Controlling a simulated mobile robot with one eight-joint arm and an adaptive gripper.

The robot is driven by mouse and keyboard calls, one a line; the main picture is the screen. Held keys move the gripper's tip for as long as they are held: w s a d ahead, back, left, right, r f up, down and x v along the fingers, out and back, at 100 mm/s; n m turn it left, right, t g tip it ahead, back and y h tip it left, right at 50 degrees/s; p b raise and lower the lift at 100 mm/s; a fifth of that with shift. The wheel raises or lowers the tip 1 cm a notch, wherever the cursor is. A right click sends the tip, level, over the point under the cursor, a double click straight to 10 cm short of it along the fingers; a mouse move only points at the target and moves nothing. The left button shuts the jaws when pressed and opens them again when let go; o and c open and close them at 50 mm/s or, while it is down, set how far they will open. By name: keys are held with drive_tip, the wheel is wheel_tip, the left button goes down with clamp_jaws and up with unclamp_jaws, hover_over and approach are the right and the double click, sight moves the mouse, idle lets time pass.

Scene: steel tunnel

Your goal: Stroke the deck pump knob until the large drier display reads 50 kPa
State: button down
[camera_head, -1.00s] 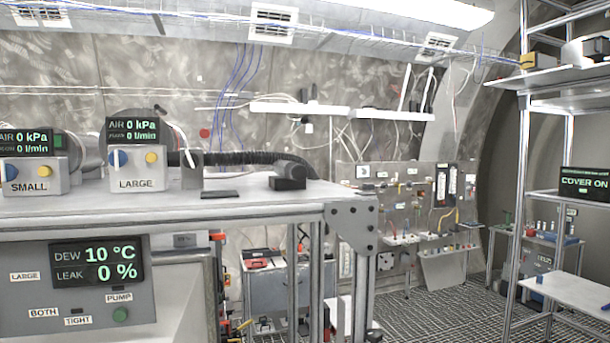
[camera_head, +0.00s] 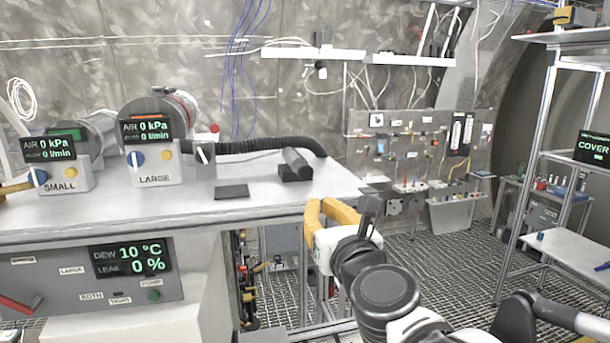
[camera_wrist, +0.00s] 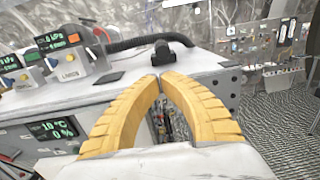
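The large drier display (camera_head: 146,130) reads AIR 0 kPa and 0 l/min, above a box labelled LARGE with a blue knob and a yellow knob. It also shows in the wrist view (camera_wrist: 60,41). A dark block with a rounded cylinder on top (camera_head: 295,166) sits on the deck right of the drier; it looks like the deck pump with its knob, though no label shows. It also stands in the wrist view (camera_wrist: 163,52), beyond my fingertips. My gripper (camera_head: 322,206) has yellow fingers whose tips meet, with nothing between them. It is at the deck's right front edge, apart from the block.
The small drier display (camera_head: 48,149) reads 0 kPa. A black flat plate (camera_head: 232,191) lies on the deck (camera_head: 240,210). A black corrugated hose (camera_head: 270,145) runs behind the block. A lower panel display (camera_head: 130,257) reads DEW 10 °C, LEAK 0 %. A metal shelf frame (camera_head: 520,170) stands at the right.

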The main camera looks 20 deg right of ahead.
sight(302, 178)
drive_tip(key=w, duration=0.4)
drive_tip(key=w+p, duration=0.1)
drive_tip(key=w, duration=0.9)
drive_tip(key=shift+d+r+p, duration=0.2)
drive_tip(key=shift+d+p, duration=0.05)
drive_tip(key=shift+p, duration=0.05)
drive_tip(key=shift+w, duration=0.1)
